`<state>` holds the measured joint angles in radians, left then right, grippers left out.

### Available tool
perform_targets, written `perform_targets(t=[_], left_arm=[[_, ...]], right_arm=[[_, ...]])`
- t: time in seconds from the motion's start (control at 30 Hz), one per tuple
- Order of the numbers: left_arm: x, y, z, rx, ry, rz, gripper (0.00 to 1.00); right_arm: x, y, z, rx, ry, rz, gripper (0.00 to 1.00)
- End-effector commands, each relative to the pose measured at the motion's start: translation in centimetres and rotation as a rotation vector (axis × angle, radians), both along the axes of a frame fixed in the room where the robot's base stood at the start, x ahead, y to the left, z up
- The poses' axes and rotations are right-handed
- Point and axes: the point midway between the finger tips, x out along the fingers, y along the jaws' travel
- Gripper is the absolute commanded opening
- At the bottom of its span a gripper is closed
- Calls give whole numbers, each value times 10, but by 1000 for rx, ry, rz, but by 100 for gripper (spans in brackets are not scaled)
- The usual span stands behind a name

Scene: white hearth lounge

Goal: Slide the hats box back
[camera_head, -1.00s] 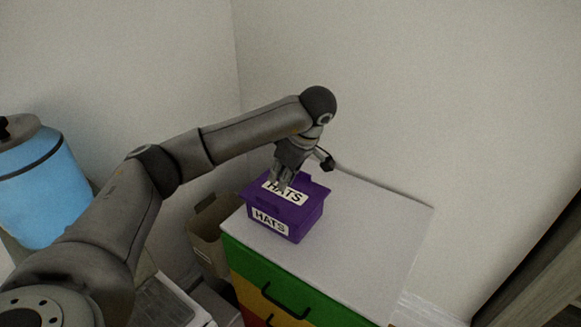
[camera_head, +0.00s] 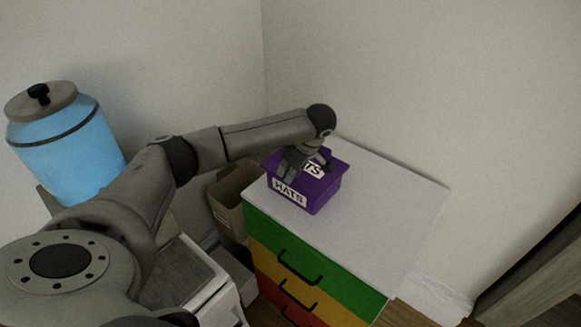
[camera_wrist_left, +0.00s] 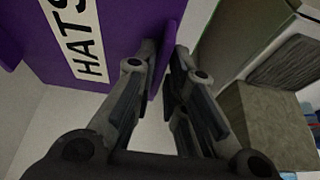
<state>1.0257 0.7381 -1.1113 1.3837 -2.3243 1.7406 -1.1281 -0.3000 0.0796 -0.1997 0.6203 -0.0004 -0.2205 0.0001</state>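The purple hats box (camera_head: 326,193) stands upright on the white top of a cabinet (camera_head: 385,215), near its back left. It has white labels reading HATS on its lid and front. My left gripper (camera_head: 288,180) points down at the box's front edge and hides part of the lid label. In the left wrist view the box (camera_wrist_left: 125,25) fills the upper left, its edge running down by the fingers. The fingers of my left gripper (camera_wrist_left: 166,60) have a narrow gap between them; whether they touch the box is unclear. My right gripper is not in view.
The cabinet has green, yellow and red drawers with dark handles (camera_head: 300,268). A tan open bin (camera_head: 233,195) stands left of it. A blue lidded jar (camera_head: 65,145) is farther left. Walls stand behind; the cabinet top right of the box is clear.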

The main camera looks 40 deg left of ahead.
Motion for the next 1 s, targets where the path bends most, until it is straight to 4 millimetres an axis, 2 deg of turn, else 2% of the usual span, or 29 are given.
perform_targets(t=[0.1, 0.2, 0.23, 0.53, 1.0], left_arm=[[0, 0, 0, 0, 0, 0, 12], [0, 0, 0, 0, 0, 0, 1], [0, 0, 0, 0, 0, 0, 0], [2, -1, -1, -1, -1, 0, 0], [22, -2, -1, -1, -1, 1, 0]], right_arm=[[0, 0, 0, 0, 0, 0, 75], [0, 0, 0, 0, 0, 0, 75], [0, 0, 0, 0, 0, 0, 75], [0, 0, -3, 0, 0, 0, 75], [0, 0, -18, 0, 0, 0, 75]])
